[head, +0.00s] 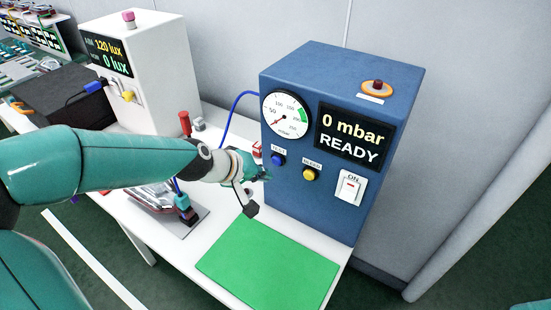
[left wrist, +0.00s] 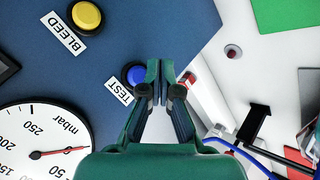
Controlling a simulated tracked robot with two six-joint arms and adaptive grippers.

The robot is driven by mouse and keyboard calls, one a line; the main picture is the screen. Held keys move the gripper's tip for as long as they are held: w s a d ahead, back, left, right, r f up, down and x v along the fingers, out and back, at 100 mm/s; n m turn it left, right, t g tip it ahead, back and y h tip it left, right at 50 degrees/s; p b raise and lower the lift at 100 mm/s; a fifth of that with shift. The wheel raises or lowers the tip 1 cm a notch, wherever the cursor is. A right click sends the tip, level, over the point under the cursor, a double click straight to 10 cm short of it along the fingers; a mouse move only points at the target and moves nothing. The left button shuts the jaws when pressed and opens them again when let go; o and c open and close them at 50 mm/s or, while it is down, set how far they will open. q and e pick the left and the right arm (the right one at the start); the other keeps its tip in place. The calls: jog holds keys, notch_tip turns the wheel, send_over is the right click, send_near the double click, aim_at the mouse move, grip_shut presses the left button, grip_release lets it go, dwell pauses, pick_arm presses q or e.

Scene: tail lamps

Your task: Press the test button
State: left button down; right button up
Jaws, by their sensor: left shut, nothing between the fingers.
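The blue test button (head: 278,159) is on the front of the blue pressure tester (head: 300,205), below the round gauge (head: 286,115). My left gripper (head: 266,175) is shut and empty, just in front of the panel and close to the button's lower left. In the left wrist view the shut fingertips (left wrist: 154,82) lie beside the blue button (left wrist: 135,75) and its TEST label (left wrist: 119,92); I cannot tell whether they touch it. The display (head: 352,137) reads 0 mbar READY. My right gripper is not in view.
A yellow bleed button (head: 309,174) and an ON switch (head: 349,187) sit right of the test button. A green mat (head: 265,262) lies clear on the white table. A lamp fixture (head: 160,200) stands left, under my arm. A white lux tester (head: 150,60) stands behind.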

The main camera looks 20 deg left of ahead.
pick_arm(q)
jog(key=shift+w+d, duration=0.1)
jog(key=shift+w, duration=0.7)
dwell(0.7)
jog(key=shift+w, duration=0.15)
jog(key=shift+w+p, duration=0.25)
jog(key=shift+p, duration=0.1)
jog(key=shift+w+d+r, duration=0.1)
jog(key=shift+w, duration=0.35)
dwell(0.8)
jog(key=shift+s, duration=0.9)
jog(key=shift+s+b, duration=0.1)
jog(key=shift+b, duration=0.2)
